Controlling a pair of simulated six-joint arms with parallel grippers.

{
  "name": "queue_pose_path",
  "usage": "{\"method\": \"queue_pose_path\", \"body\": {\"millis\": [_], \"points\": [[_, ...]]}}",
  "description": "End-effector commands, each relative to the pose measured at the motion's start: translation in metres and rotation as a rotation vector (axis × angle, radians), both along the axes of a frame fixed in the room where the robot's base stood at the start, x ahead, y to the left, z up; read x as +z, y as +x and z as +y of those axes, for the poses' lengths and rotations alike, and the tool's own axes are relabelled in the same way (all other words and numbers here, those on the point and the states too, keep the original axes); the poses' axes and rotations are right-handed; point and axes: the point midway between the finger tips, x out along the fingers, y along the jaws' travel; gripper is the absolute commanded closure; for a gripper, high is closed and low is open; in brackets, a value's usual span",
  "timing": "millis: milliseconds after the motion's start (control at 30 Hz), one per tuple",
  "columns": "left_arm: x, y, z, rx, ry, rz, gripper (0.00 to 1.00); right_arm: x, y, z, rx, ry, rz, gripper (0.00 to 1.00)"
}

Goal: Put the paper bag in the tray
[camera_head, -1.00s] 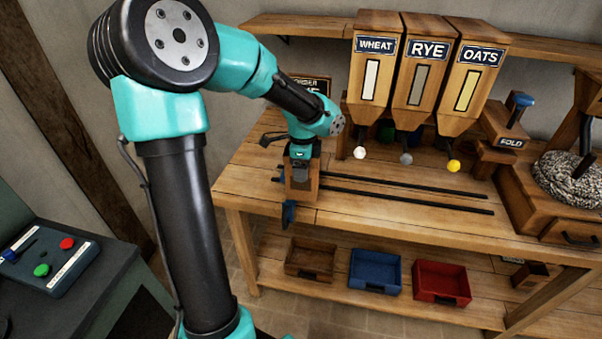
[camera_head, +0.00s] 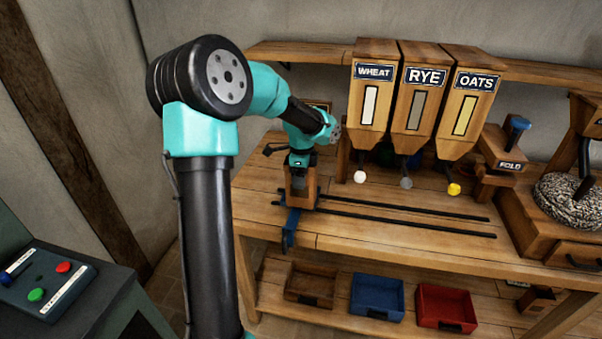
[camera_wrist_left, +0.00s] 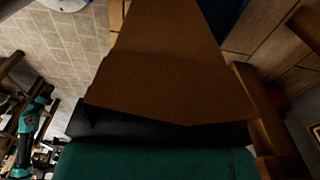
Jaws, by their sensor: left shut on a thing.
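My left gripper (camera_head: 299,182) is at the left end of the bench, low by a small wooden holder (camera_head: 312,190) on the dark rails. In the left wrist view a plain brown, flat-sided thing, which looks like the paper bag (camera_wrist_left: 170,85), fills the space in front of the jaws, and they are shut on it. In the head view I cannot make out the bag apart from the gripper and the holder. Three open trays stand on the lower shelf: brown (camera_head: 311,284), blue (camera_head: 377,296) and red (camera_head: 446,306). My right gripper does not show clearly.
Hoppers for wheat (camera_head: 370,100), rye (camera_head: 420,105) and oats (camera_head: 467,108) stand behind the rails. A fold station (camera_head: 505,160) stands at the right. A blue clamp (camera_head: 290,230) sits on the bench's front edge. A button panel (camera_head: 45,285) is at lower left.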

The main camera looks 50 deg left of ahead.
Motion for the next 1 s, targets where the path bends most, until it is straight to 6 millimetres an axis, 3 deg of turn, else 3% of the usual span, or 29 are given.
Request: {"method": "queue_pose_path", "body": {"millis": [200,400,867,1000], "points": [[-0.005,0.03,0.034,0.002,0.001,0.001,0.53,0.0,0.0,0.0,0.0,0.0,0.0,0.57],[-0.007,0.046,0.052,0.0,0.0,0.001,0.53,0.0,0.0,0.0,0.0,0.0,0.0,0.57],[-0.008,0.052,0.059,0.0,0.0,0.0,0.53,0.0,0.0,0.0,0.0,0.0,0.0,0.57],[-0.026,0.052,0.059,-0.001,-0.002,0.002,0.53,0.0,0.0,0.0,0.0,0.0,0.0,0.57]]}}
